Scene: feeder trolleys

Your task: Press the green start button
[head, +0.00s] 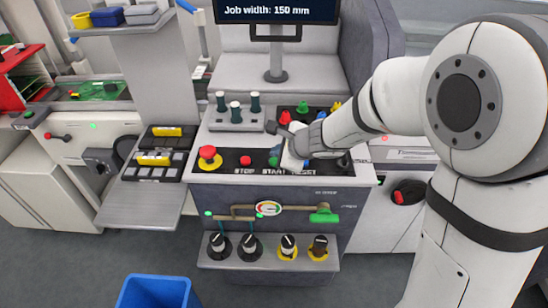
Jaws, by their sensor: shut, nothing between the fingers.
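The green start button (273,161) sits on the dark strip of the control console (226,180), above the word START. It is small and partly crowded by my gripper. My gripper (290,160) is shut and empty, at the end of my arm reaching in from the right. It is over the strip, just right of the start button. I cannot tell whether it touches the panel.
Left of the start button are a red stop button (245,160) and a red emergency stop (208,153) on yellow. Behind stand dark-topped levers (235,111) and coloured knobs (302,107). A monitor (275,12) rises behind. A blue bin (158,293) stands on the floor.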

